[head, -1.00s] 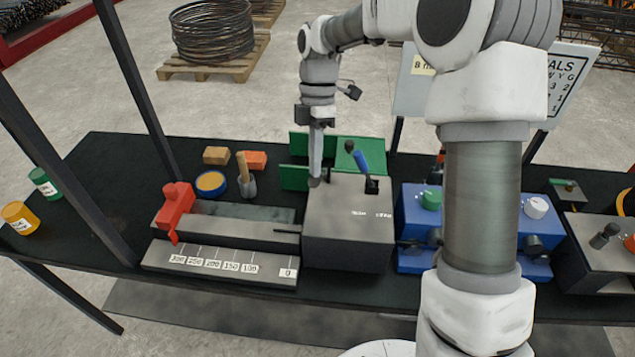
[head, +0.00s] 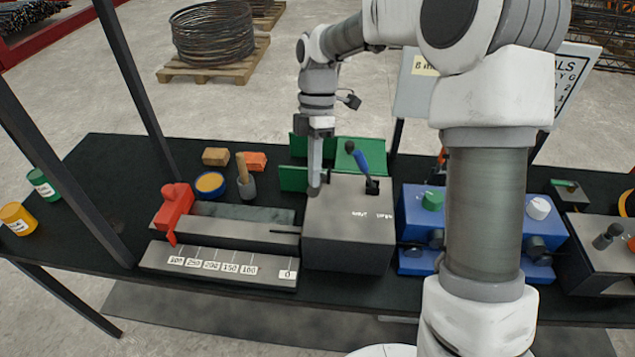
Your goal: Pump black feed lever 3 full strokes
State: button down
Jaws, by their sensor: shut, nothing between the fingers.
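A grey machine box (head: 348,235) stands on the dark bench. A lever with a blue shaft (head: 361,160) and a black knob (head: 350,147) rises from a black mount on the box's top, tilted to the left and back. My gripper (head: 314,190) points down with its fingers shut and empty, at the left edge of the box's top, to the left of the lever and apart from it. Whether the fingertips touch the box, I cannot tell. A dark piece beside the fingertips is too small to make out, so which lever is the black feed lever is unclear.
Green panels (head: 293,178) stand behind the box. A red stop block (head: 174,208) and a length scale (head: 215,264) lie to the left. A blue machine (head: 415,222) with a green knob is to the right. Dark posts (head: 148,90) rise at the left.

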aim_at(313, 193)
jog(key=shift+s+f, duration=0.2)
jog(key=shift+f, duration=0.15)
jog(key=shift+s+a+f+b, duration=0.1)
jog(key=shift+s+f+b, duration=0.25)
jog(key=shift+f+b, duration=0.15)
jog(key=shift+f, duration=0.15)
jog(key=shift+s+f+b, duration=0.3)
jog(key=shift+s+f, duration=0.05)
jog(key=shift+f, duration=0.2)
jog(key=shift+s+a+f+b, duration=0.1)
jog(key=shift+s+f+b, duration=0.1)
jog(key=shift+f, duration=0.15)
jog(key=shift+s+f+b, duration=0.1)
jog(key=shift+f+b, duration=0.1)
jog(key=shift+f, duration=0.1)
